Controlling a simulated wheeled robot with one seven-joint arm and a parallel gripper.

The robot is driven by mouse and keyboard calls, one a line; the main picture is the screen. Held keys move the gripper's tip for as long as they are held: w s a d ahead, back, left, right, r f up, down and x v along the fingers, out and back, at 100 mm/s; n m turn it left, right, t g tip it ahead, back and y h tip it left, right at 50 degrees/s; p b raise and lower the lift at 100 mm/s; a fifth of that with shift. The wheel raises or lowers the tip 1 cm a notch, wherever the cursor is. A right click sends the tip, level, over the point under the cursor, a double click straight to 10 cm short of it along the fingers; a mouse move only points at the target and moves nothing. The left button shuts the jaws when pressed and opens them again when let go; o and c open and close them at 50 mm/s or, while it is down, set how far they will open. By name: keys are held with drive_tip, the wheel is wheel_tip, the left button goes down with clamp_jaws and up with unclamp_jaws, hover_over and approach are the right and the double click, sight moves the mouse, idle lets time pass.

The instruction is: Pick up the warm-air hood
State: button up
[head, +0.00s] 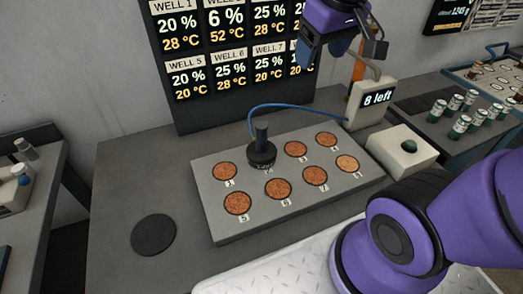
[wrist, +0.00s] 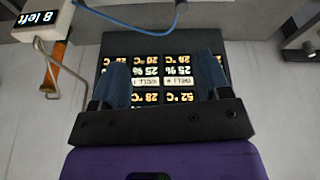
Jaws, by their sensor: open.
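The warm-air hood (head: 261,156) is a black round cap with an upright black handle. It sits on the grey well plate (head: 217,215), over a spot in the back row, between reddish-brown round wells. A blue hose (head: 285,106) runs from it toward the box at the right. My gripper (head: 325,47) is high above the table, up and to the right of the hood and well apart from it. In the wrist view, its two blue fingers (wrist: 163,75) are spread with nothing between them. The hood is not visible in the wrist view.
A display board (head: 228,55) stands behind the plate; one readout shows 6 % and 52 °C. A dark disc (head: 153,235) lies left. Green-bodied vials (head: 459,126) stand far right.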

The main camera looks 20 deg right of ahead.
drive_tip(key=w+a+f+n+g, duration=0.2)
drive_tip(key=w+f, duration=0.5)
drive_tip(key=w, duration=0.1)
drive_tip(key=n+g, duration=0.2)
hover_over(261, 125)
drive_tip(key=f, duration=1)
drive_tip(key=shift+s+d+f, duration=0.1)
drive_tip(key=shift+d+f, duration=0.1)
drive_tip(key=shift+d, duration=0.2)
drive_tip(key=shift+a+f, duration=0.15)
drive_tip(key=shift+f, duration=0.55)
drive_tip(key=shift+a+f, duration=0.15)
drive_tip(key=shift+f, duration=5)
drive_tip(key=shift+c, duration=0.5)
clamp_jaws()
